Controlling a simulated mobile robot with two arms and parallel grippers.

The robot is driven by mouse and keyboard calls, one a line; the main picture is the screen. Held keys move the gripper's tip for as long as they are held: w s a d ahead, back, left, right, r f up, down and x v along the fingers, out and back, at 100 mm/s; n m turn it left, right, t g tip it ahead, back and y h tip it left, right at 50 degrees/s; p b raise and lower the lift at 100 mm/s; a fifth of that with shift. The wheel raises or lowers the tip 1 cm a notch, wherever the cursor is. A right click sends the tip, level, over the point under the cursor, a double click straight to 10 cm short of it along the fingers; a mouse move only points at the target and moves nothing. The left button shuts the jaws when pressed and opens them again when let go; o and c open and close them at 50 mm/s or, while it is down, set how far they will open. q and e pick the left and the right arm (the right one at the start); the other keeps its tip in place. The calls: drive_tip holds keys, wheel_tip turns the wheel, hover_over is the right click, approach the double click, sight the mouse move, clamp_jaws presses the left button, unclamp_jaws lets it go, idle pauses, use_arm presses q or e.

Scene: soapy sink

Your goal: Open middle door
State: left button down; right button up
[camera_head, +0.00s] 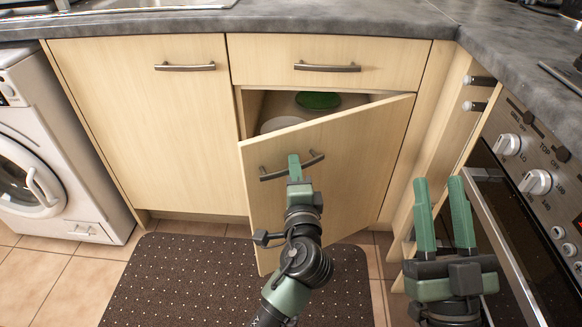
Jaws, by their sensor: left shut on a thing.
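The middle cabinet door (372,155) is pale wood and stands partly open, swung out on its right-hand side, with its left edge away from the cabinet frame. Its dark metal bar handle (272,174) sits near the top left of the door. My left gripper (294,166) is at the middle of this handle and shut on it; the fingers hide part of the bar. My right gripper (439,183) is open and empty, with its fingers pointing up, to the right of the door and in front of the oven side.
Inside the cabinet are a green dish (318,100) and white dishware (281,123). A closed drawer (327,50) is above, a closed door (140,120) to the left. An oven (530,170) stands close at right, a washing machine (50,150) at left. A dotted mat (180,280) covers the floor.

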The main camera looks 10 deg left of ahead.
idle(0.3)
use_arm(q)
drive_tip(key=c, duration=1.4)
unclamp_jaws()
